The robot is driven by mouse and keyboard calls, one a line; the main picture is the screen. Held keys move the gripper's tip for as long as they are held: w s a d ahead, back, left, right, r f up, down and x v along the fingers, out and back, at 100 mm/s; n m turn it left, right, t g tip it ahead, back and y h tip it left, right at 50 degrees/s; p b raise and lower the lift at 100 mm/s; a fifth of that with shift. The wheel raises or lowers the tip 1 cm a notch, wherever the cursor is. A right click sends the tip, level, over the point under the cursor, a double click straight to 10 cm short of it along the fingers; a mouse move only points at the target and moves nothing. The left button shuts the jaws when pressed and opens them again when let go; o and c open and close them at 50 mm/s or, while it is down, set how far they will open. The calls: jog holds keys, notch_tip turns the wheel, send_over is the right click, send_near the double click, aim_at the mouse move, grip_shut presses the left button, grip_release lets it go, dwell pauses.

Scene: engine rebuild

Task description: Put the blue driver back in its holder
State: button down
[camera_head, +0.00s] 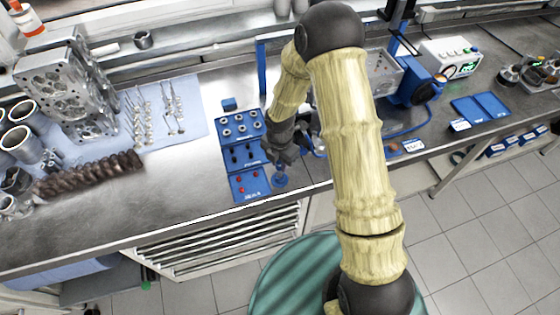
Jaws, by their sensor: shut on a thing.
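My gripper (280,160) points down over the workbench, just right of the blue sorting trays. It is shut on the blue driver (280,180), whose blue lower part shows below the fingers with a wider, disc-like section. The driver looks roughly upright beside the red-dotted tray. Whether its lower end touches the bench I cannot tell. The gripper hides the driver's upper part. I cannot pick out the driver's holder for certain; my arm covers part of the bench to the right.
Blue trays (229,144) hold small parts left of the gripper. A cylinder head (62,85), valves (165,108) and a camshaft (90,175) lie further left. Right of my arm are a blue fixture (410,88), a white meter box (450,58) and flat blue trays (480,107). The bench's front edge is near.

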jog(key=shift+f+b, duration=0.75)
jog(key=shift+f, duration=0.4)
dwell(0.4)
jog(key=c, duration=1.1)
grip_release()
notch_tip(320, 180, up, 17)
jog(key=shift+r+b, duration=0.2)
jog(key=shift+b, duration=1)
